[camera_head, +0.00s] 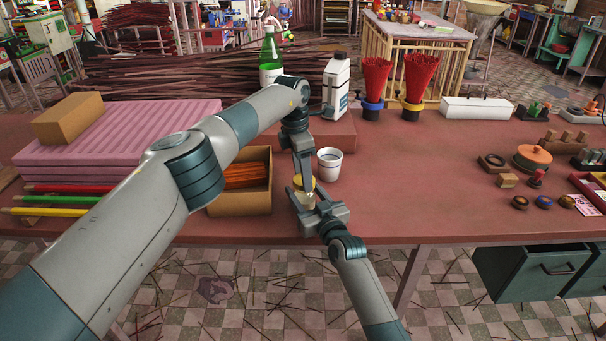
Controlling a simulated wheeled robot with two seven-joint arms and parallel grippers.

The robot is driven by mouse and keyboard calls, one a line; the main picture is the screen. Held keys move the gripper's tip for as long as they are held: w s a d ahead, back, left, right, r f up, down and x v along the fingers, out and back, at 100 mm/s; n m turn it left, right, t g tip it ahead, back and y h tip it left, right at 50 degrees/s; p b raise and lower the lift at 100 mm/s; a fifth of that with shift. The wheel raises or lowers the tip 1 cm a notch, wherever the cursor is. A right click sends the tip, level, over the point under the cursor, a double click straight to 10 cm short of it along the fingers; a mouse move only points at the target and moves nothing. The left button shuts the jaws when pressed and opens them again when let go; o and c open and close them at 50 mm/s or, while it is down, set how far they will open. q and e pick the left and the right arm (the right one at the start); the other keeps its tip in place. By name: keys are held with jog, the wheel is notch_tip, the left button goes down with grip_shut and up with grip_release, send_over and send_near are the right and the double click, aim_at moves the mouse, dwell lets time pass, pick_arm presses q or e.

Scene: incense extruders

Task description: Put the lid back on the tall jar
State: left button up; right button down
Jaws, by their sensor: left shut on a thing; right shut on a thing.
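My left gripper (303,177) points down from above and is shut on a small yellow lid (309,184). The tall jar (307,200), small and pale in this view, is directly below the lid near the front of the red table. My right gripper (307,207) reaches in from the front and is shut on the jar. The lid is at the jar's top; I cannot tell whether they touch. My grippers hide much of both.
A white cup (329,166) stands close behind the grippers on the right. A cardboard box (240,202) of orange sticks is on the left. A white bottle (336,86) stands behind. The red table (420,185) is clear to the right, up to several small wooden pieces.

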pick_arm(q)
jog(key=shift+m, duration=0.5)
jog(key=o, duration=1)
jog(key=shift+r, duration=0.1)
jog(key=shift+r, duration=2.2)
